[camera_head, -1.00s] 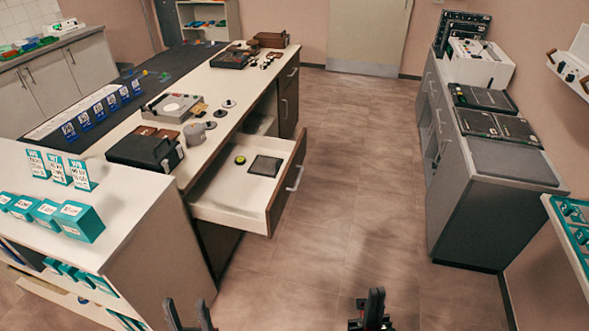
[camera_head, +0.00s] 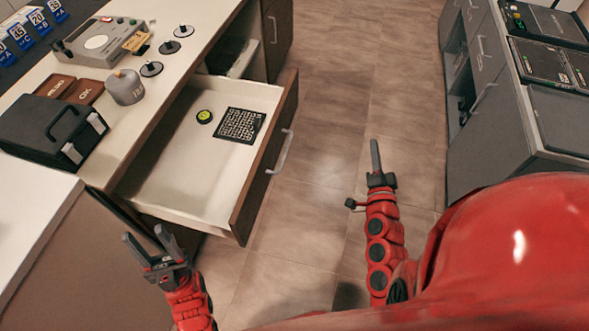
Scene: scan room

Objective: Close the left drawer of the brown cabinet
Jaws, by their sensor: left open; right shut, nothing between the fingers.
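The left drawer (camera_head: 166,187) of the brown cabinet (camera_head: 277,30) is pulled out over the floor. Its front panel (camera_head: 262,172) is brown, with a pale bar handle (camera_head: 280,152) on the outer face. Inside lie a round green-and-black item (camera_head: 204,117) and a flat black patterned square (camera_head: 239,125). My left gripper (camera_head: 152,240) is open and empty, in front of the drawer's near side and apart from its front panel in the picture. My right gripper (camera_head: 376,157) is shut and empty, to the right of the handle, above the floor.
The white countertop holds a black case (camera_head: 52,128), a grey canister (camera_head: 125,87), brown boxes (camera_head: 70,89), a grey device (camera_head: 98,42) and black discs (camera_head: 151,69). Grey cabinets (camera_head: 484,135) stand at right. The floor (camera_head: 325,125) between is clear.

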